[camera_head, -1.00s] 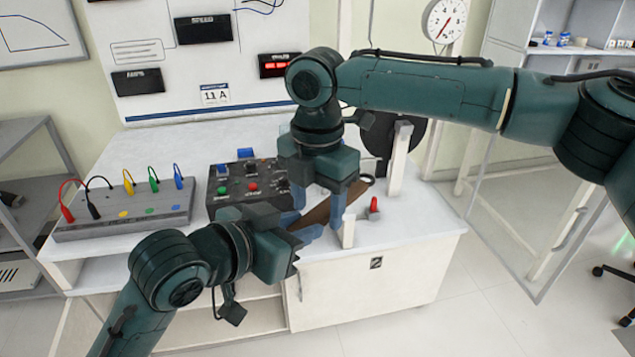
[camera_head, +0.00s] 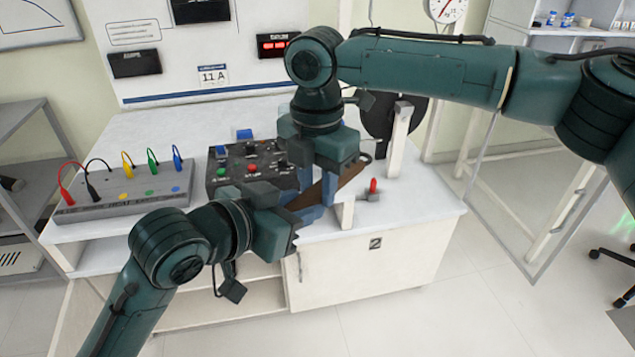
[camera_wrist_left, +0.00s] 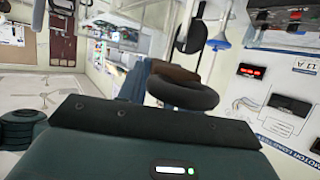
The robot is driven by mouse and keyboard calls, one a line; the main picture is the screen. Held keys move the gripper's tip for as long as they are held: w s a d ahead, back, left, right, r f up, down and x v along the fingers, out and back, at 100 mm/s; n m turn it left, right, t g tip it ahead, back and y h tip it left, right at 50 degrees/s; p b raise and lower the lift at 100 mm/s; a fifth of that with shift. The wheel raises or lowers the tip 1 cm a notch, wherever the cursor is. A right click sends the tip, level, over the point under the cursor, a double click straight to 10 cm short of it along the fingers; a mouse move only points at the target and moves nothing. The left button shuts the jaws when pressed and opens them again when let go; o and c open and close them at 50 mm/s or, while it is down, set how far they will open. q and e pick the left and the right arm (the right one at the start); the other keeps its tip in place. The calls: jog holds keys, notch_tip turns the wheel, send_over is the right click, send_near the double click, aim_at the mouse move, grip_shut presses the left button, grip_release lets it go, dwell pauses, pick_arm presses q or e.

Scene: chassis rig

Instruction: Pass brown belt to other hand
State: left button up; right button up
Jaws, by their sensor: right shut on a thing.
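The brown belt (camera_head: 350,173) is a flat strip held slanting above the front of the white bench. My right gripper (camera_head: 327,187) reaches down from above and is shut on the middle of the belt. My left gripper (camera_head: 309,213) is at the belt's lower left end, close to the right gripper's fingers. Its own fingers are partly hidden, so I cannot tell whether it is open or shut. In the left wrist view the belt (camera_wrist_left: 176,72) shows beside a blue finger, with a dark rounded loop in front; the gripper body hides the rest.
A black control box (camera_head: 245,168) with coloured buttons stands just behind the left gripper. A grey terminal block (camera_head: 125,195) with coloured leads is at the left. A white post (camera_head: 398,140), a dark wheel and a red-tipped switch (camera_head: 373,188) stand close to the right gripper.

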pick_arm(q)
jog(key=o, duration=0.4)
jog(key=shift+o, duration=0.2)
jog(key=shift+s+f, duration=0.1)
jog(key=s+a+f+g+y, duration=0.4)
jog(key=s+a+f, duration=0.35)
jog(key=f, duration=0.35)
jog(key=s+a+f+n+t, duration=0.2)
jog(key=s+f, duration=0.1)
jog(key=f, duration=0.6)
jog(key=s+a+f+n+t+y, duration=0.1)
jog(key=s+f+n+t, duration=0.1)
jog(key=f, duration=0.7)
jog(key=shift+s+a+f+n, duration=0.3)
jog(key=shift+s+a+n, duration=0.05)
jog(key=shift+s+n, duration=0.15)
